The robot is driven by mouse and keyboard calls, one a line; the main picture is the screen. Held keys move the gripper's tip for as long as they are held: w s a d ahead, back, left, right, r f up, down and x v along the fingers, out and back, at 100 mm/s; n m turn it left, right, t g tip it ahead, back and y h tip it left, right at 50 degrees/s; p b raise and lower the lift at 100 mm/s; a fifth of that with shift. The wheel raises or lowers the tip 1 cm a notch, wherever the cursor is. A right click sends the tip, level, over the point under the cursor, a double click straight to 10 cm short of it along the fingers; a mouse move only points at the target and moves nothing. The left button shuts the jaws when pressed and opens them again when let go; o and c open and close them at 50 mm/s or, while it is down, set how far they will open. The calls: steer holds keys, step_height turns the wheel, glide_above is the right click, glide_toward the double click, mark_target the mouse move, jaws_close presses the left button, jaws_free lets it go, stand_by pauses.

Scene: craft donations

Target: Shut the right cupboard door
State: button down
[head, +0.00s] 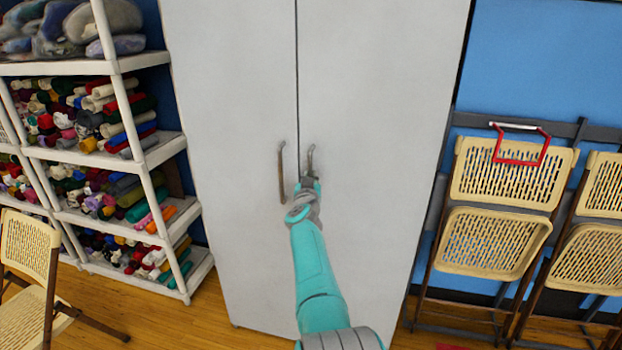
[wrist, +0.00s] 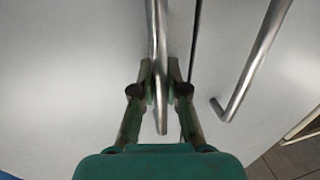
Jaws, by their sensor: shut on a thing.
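The tall grey cupboard has a left door (head: 228,100) and a right door (head: 385,120), which meet at a thin dark seam. The two fronts look about flush; I cannot tell whether a slight gap is left. My gripper (head: 309,183) is at the right door's bar handle (head: 310,155) and hides its lower part. In the wrist view my gripper (wrist: 160,82) has its fingers closed on either side of this handle (wrist: 157,30). The left door's handle (head: 281,175) is free beside it and also shows in the wrist view (wrist: 252,70).
White shelves (head: 120,68) with rolled fabric stand left of the cupboard. A folding chair (head: 28,260) is at the lower left. Folded chairs (head: 497,240) lean on the blue wall at right, one with a red-framed item (head: 520,162) hung on it. Wooden floor shows in front.

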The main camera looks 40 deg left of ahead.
steer(key=shift+r, duration=0.2)
steer(key=c, duration=1.2)
jaws_free()
steer(key=shift+a, duration=0.15)
steer(key=shift+f, duration=0.15)
